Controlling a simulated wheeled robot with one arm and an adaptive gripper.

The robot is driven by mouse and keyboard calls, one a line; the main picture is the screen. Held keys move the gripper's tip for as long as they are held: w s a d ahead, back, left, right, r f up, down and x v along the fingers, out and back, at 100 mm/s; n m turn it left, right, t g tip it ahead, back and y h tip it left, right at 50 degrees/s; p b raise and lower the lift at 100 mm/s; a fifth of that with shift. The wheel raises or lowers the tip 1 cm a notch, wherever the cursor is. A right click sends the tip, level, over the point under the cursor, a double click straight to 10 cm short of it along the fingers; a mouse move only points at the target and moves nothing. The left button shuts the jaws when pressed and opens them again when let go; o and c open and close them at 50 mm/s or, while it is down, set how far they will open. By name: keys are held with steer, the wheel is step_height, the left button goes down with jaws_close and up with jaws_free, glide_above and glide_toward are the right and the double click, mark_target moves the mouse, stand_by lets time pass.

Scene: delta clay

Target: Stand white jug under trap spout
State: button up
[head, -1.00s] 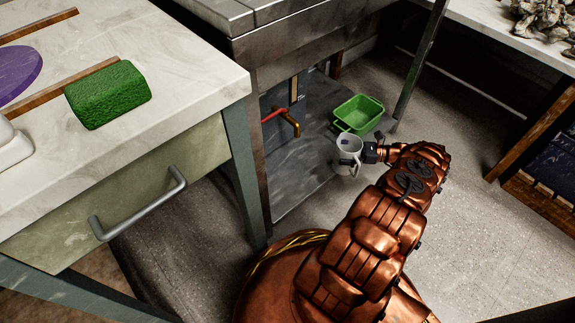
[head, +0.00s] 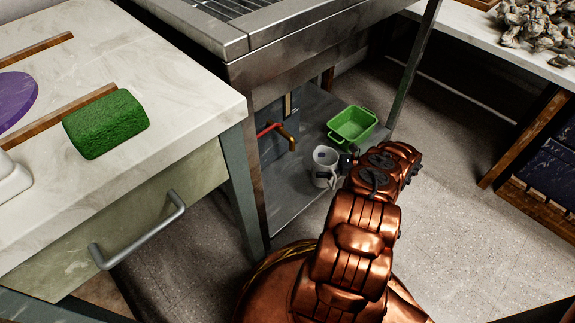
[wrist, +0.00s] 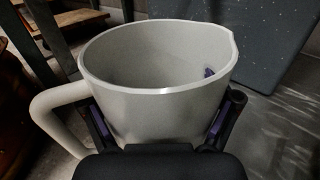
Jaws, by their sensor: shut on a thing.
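The white jug (head: 325,167) is upright in my gripper, low under the steel sink unit, in the head view. In the wrist view the jug (wrist: 150,110) fills the middle, with its handle at left and its pouring lip at upper right. My gripper (wrist: 165,125) is shut around the jug's body, one finger on each side. The trap spout (head: 289,140) is a copper pipe with a red lever, to the left of and above the jug. The jug is apart from the spout, to its right. Whether the jug's base touches the grey floor tray is hard to tell.
A green tub (head: 352,125) sits just behind and right of the jug. A steel table leg (head: 412,70) stands to the right. The counter with a drawer (head: 150,215) is at left. Bare grey tray surface (head: 285,190) lies left of the jug.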

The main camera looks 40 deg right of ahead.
steer(key=b+x, duration=0.1)
steer(key=x, duration=0.3)
steer(key=b+x, duration=0.1)
steer(key=x, duration=0.3)
steer(key=f+b+x, duration=0.1)
steer(key=x, duration=0.3)
steer(key=shift+b, duration=0.4)
steer(key=shift+f, duration=0.2)
steer(key=shift+f, duration=0.2)
steer(key=o, duration=0.9)
steer(key=shift+o, duration=0.2)
steer(key=shift+r, duration=0.1)
